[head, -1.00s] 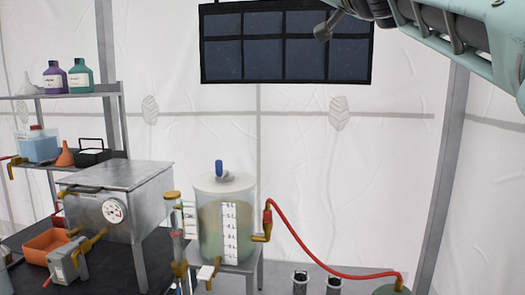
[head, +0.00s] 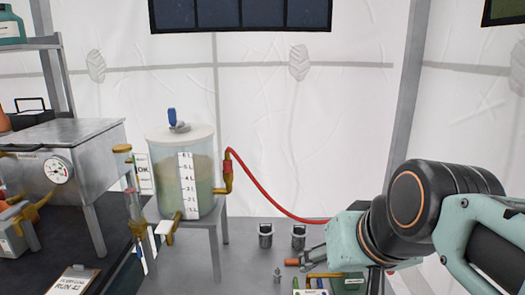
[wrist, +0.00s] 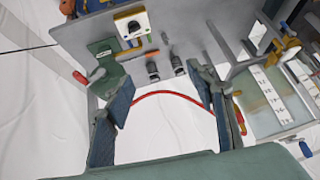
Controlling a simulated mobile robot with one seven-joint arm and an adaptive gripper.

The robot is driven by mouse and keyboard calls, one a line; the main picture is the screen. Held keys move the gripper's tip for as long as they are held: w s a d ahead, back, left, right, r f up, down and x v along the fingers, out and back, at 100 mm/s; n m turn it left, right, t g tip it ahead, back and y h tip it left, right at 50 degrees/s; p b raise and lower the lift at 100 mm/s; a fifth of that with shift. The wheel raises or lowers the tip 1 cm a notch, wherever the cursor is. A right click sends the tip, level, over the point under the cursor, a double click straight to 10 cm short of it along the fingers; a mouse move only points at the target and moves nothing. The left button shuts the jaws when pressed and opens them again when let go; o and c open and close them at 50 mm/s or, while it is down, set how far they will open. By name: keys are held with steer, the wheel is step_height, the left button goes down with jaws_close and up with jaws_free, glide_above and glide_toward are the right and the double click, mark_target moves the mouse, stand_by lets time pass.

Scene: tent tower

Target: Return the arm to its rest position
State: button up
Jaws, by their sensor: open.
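My arm (head: 405,215) reaches in from the right edge in the head view, above the right part of the grey bench. Its far end points left and hides part of the bench. In the wrist view my gripper (wrist: 165,112) is open, its two blue-grey finger pads far apart with nothing between them. Through the gap I see the red hose (wrist: 172,95) and white tent wall beyond the fingers. I cannot tell the fingertips apart in the head view.
A tank of greenish liquid (head: 198,170) with a scale stands left of centre, joined to the red hose (head: 265,192). A metal box with a gauge (head: 60,165) is at left. Tent wall is clear above the bench.

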steer(key=s+d+f+g+h+p, duration=0.2)
steer(key=s+d+f, duration=0.1)
steer(key=s+f, duration=0.25)
step_height(320, 180, up, 12)
steer(key=p, duration=1.1)
steer(key=shift+a+y, duration=0.15)
steer(key=shift+y, duration=0.15)
steer(key=shift+r, duration=0.1)
